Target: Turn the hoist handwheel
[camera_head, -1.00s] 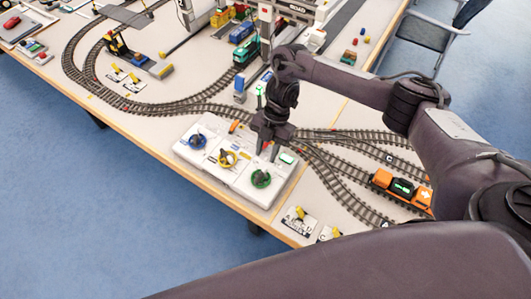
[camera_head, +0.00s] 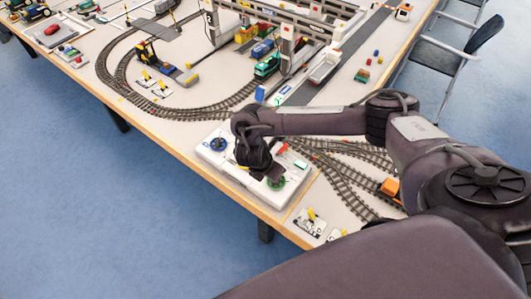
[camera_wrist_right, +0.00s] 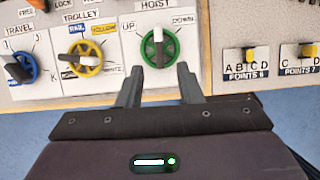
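The hoist handwheel is a green ring with a dark crossbar and a white mark near its top, under the HOIST label with UP and DOWN at its sides. It shows in the right wrist view (camera_wrist_right: 174,49) and partly in the head view (camera_head: 276,183), on the white control panel (camera_head: 238,174). My right gripper (camera_wrist_right: 159,70) is open and empty. Its two fingertips are at the near side of the green wheel, one toward each side; I cannot tell whether they touch it. In the head view my right wrist covers the panel's middle. My left gripper is not in view.
A blue travel wheel (camera_wrist_right: 20,68) and a yellow trolley wheel (camera_wrist_right: 80,58) are left of the green one. Points switches (camera_wrist_right: 245,62) stand to the right. Rail tracks (camera_head: 345,180) and an orange wagon (camera_head: 390,187) lie right of the panel; the table edge is close in front.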

